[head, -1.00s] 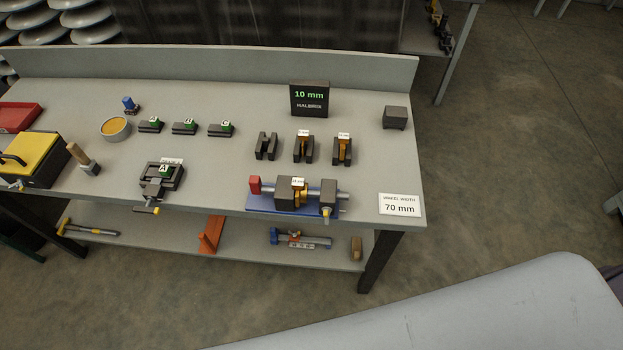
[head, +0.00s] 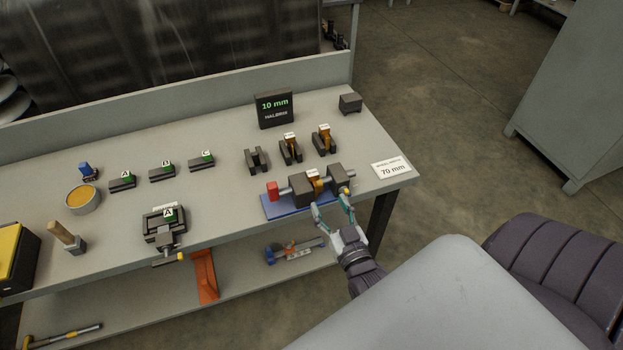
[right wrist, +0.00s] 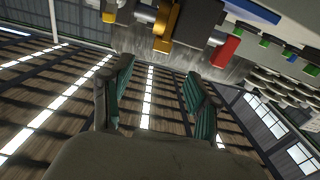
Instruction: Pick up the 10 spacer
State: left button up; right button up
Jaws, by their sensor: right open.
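Two orange-brown spacers with small white labels stand in dark holders, one in the middle holder (head: 291,144) and one in the right holder (head: 324,135). A third orange-brown labelled piece (head: 315,182) sits in the clamp fixture (head: 335,176) on a blue base; it also shows in the right wrist view (right wrist: 166,30). I cannot read the labels, so I cannot tell which is the 10 spacer. My right gripper (head: 332,204) is open and empty at the front of the fixture; its spread fingers (right wrist: 160,70) also show in the right wrist view. My left gripper is not in view.
An empty dark holder (head: 257,161) stands left of the filled ones. A display (head: 274,109) reads 10 mm. A 70 mm card (head: 392,169) lies at the bench's right end. A small vise (head: 165,225) and lettered blocks (head: 162,173) are left. The lower shelf holds tools.

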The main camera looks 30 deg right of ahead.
aim_at(314, 178)
jog(key=x, duration=0.5)
jog(key=shift+w+d+p, duration=0.15)
jog(key=shift+d+p, duration=0.1)
jog(key=shift+p, duration=0.1)
jog(key=shift+w+f, duration=0.1)
jog(key=shift+w, duration=0.75)
jog(key=p+x, duration=0.1)
jog(key=x, duration=0.2)
jog(key=shift+w+a, duration=0.1)
jog(key=shift+w, duration=0.25)
jog(key=shift+w+f+p, duration=0.2)
jog(key=shift+w+p, duration=0.1)
jog(key=shift+w, duration=0.1)
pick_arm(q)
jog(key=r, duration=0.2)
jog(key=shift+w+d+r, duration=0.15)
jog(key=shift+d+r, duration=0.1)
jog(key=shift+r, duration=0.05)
pick_arm(e)
jog(key=shift+s, duration=0.1)
jog(key=shift+r, duration=0.1)
jog(key=shift+c, duration=1.1)
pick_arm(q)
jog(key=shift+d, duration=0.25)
pick_arm(e)
grip_shut()
